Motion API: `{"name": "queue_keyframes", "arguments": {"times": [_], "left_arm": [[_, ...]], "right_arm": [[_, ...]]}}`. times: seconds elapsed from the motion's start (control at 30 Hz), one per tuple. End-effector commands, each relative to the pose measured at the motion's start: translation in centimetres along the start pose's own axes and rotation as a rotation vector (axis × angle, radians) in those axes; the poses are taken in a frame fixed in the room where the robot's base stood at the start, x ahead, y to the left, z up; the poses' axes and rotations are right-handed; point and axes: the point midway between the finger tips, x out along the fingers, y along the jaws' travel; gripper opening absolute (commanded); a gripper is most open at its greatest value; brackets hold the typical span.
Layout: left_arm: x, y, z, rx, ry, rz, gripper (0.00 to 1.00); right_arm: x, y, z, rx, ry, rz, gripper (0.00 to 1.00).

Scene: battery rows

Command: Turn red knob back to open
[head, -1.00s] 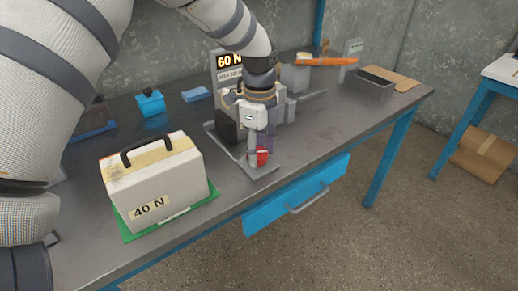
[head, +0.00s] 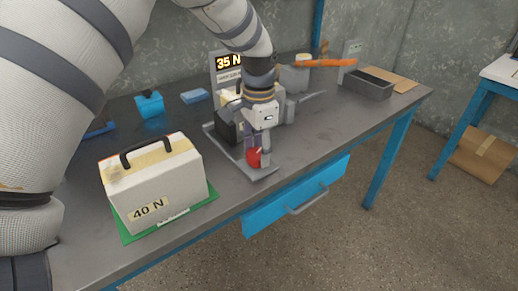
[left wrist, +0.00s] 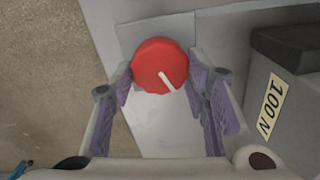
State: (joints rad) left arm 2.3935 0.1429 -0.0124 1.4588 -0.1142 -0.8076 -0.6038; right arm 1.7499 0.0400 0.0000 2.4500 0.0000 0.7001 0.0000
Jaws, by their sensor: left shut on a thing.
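The red knob (head: 254,157) sits at the front end of a grey metal fixture (head: 262,173) on the workbench. In the left wrist view the red knob (left wrist: 160,66) is a rounded disc with a white pointer line slanting toward the lower right. My left gripper (head: 257,150) reaches down over it and is shut on it, with a purple-padded finger on each side in the left wrist view (left wrist: 165,85). A display (head: 229,63) behind the fixture reads 35 N. My right gripper is not in view.
A white case labelled 40 N (head: 155,180) stands on a green mat (head: 206,200) to the left. A block labelled 100 N (left wrist: 285,95) is beside the gripper. A grey bin (head: 368,84) stands at the far right. Bench room is clear right of the fixture.

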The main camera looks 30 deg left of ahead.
Motion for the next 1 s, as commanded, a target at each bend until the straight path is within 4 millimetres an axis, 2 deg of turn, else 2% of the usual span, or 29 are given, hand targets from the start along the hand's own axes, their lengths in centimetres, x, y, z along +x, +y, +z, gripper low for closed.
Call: {"name": "queue_keyframes", "arguments": {"times": [1.0], "left_arm": [[0.18, -0.36, 0.32, -0.962, -0.005, 0.0, 0.14]], "right_arm": [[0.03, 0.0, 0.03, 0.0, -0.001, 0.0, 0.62]]}}
